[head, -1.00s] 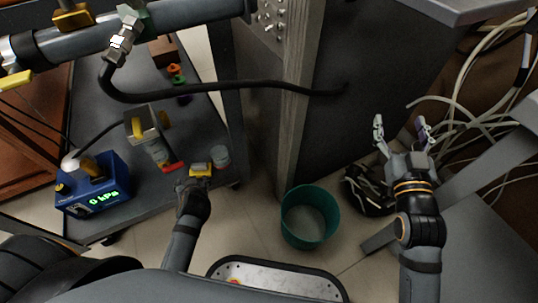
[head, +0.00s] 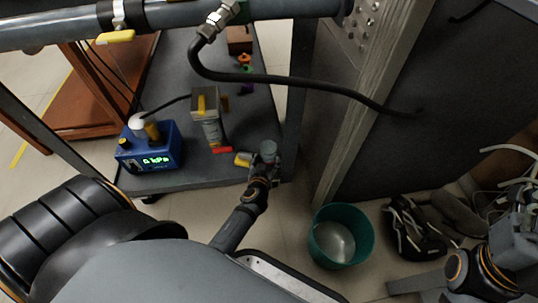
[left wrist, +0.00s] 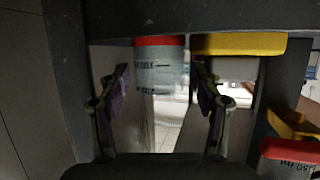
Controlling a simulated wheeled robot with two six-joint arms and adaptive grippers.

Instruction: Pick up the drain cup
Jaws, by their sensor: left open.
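A small clear cup with a red band (left wrist: 160,62), which I take to be the drain cup, is at the grey cart's front right corner. In the left wrist view it shows between my two fingers (left wrist: 160,95), with a gap on each side. In the head view its pale top (head: 268,147) shows at my left gripper (head: 264,163), which partly hides it. My left gripper is open and holds nothing. My right gripper (head: 520,205) is at the right edge, partly cut off, and its fingers are unclear.
A yellow-ended piece (head: 243,159) lies just left of the cup. A red piece (head: 222,150), a boxed instrument (head: 206,105) and a blue kPa gauge (head: 149,152) are also on the cart (head: 225,175). A teal bin (head: 358,245) stands on the floor. A black hose (head: 290,83) hangs above.

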